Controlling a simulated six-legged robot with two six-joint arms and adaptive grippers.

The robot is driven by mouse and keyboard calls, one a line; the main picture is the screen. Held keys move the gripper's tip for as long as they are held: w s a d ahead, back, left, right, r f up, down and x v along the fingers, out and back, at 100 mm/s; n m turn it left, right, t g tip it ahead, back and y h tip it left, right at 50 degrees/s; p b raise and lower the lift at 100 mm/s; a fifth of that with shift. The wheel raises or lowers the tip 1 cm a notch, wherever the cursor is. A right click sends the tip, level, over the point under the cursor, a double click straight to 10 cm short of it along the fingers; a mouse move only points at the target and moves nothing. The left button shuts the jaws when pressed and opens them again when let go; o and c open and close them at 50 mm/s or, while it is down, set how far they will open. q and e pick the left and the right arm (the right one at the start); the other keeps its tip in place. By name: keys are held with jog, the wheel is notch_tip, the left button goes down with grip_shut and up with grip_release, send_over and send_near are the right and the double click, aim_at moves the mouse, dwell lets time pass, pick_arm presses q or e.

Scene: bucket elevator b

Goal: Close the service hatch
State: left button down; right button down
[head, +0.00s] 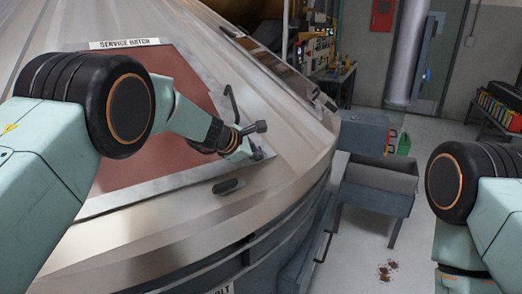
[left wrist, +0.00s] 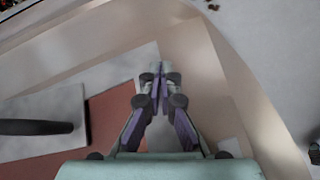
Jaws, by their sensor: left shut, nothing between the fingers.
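The service hatch area is a reddish-brown panel (head: 150,130) with a pale metal border, on the sloping metal housing under a "SERVICE HATCH" label (head: 124,43). A dark bar handle (head: 231,104) stands at its right side. The left wrist view shows a grey plate (left wrist: 40,105) with a black handle (left wrist: 35,127) beside red surface (left wrist: 112,115). My left gripper (head: 256,143) is shut and empty, just below and right of the handle, over the border's right corner. Its closed tips show in the left wrist view (left wrist: 160,75). Contact cannot be told. My right gripper is out of view.
A small black latch-like part (head: 229,187) sits on the housing below the border. A grey bin on legs (head: 378,180) stands right of the housing. Dark debris (head: 387,269) lies on the otherwise clear floor. A pipe (head: 408,50) and a workbench (head: 335,80) stand behind.

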pick_arm(q)
jog(key=shift+s+a+f, duration=0.15)
jog(key=shift+a+f, duration=0.05)
jog(key=shift+f, duration=0.25)
jog(key=shift+s+d+r, duration=0.1)
jog(key=shift+s+d, duration=0.1)
jog(key=shift+d, duration=0.35)
jog(key=shift+w, duration=0.15)
jog(key=shift+w+a+f, duration=0.1)
jog(key=shift+a+f, duration=0.2)
jog(key=shift+a, duration=0.1)
jog(key=shift+d, duration=0.1)
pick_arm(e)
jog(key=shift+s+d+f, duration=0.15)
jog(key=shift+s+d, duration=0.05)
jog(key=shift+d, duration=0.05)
pick_arm(q)
jog(key=shift+d+r, duration=0.1)
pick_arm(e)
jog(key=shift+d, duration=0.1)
